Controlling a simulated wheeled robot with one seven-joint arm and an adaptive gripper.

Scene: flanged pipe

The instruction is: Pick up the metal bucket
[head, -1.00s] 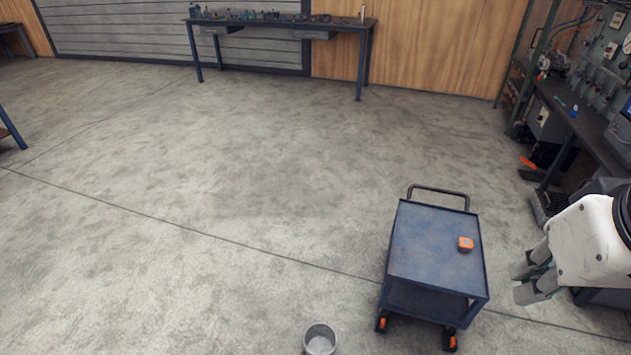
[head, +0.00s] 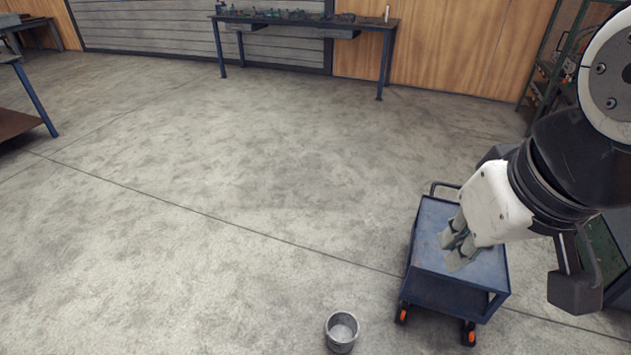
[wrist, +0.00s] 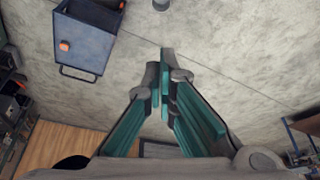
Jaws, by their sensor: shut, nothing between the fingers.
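The metal bucket (head: 342,331) stands upright on the concrete floor at the bottom of the head view, left of the blue cart. Its open top faces up and it looks empty. In the wrist view the bucket (wrist: 161,4) shows only in part, at the top edge. My gripper (head: 452,252) is shut and empty. In the head view it overlaps the cart's top, up and to the right of the bucket and well apart from it. In the wrist view my gripper (wrist: 165,85) points toward the top, with its fingers together.
The blue cart (head: 433,223) stands just right of the bucket. An orange object (wrist: 65,45) lies on it. A workbench (head: 300,20) with small items stands along the back wall. Another table (head: 28,90) is at the left. The floor between is clear.

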